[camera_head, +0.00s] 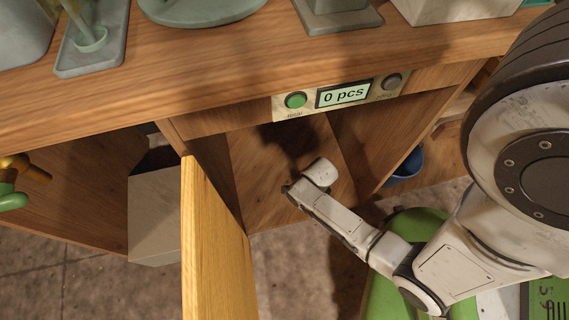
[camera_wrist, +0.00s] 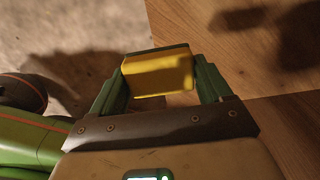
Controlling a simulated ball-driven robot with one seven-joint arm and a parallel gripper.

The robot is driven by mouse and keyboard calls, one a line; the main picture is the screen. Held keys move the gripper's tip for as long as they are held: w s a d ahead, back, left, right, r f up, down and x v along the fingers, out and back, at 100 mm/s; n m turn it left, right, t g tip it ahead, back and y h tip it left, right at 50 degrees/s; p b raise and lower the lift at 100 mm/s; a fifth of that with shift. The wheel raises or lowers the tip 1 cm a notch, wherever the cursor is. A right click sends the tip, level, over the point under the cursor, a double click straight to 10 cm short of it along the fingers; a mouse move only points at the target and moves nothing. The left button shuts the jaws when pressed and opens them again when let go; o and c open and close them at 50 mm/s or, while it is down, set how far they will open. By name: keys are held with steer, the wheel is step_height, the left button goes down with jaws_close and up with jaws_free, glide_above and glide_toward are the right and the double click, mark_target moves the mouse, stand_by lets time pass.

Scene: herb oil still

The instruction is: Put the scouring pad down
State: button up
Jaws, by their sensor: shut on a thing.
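The scouring pad (camera_wrist: 158,77), a yellow block with a dark green layer along its top edge, is between the fingers of my gripper (camera_wrist: 160,78) in the wrist view. The fingers are shut on its two sides. Beyond the pad, the wrist view shows a wooden surface on the right and a grey floor on the left. I cannot tell whether the pad touches the wood. In the head view my arm reaches down into an open wooden compartment (camera_head: 285,165); the gripper and pad are hidden there.
A yellow wooden door (camera_head: 212,245) stands open at the compartment's left. A panel reading "0 pcs" (camera_head: 343,94) is above it. A pale box (camera_head: 155,215) stands left and a blue object (camera_head: 408,166) right. The worktop (camera_head: 220,62) carries several items.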

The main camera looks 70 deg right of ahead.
steer(key=w+d+f+b, duration=0.2)
steer(key=w+f+b, duration=0.1)
steer(key=w, duration=0.3)
steer(key=b, duration=0.4)
glide_above(286, 197)
steer(key=f, duration=0.5)
steer(key=shift+s+f, duration=0.15)
steer(key=shift+s, duration=0.1)
steer(key=shift+w+d+f+b, duration=0.15)
steer(key=shift+f+b, duration=0.65)
steer(key=shift+f, duration=0.85)
steer(key=shift+f, duration=0.2)
steer(key=o, duration=0.9)
steer(key=shift+c, duration=0.2)
steer(key=shift+r, duration=0.1)
steer(key=shift+r, duration=0.1)
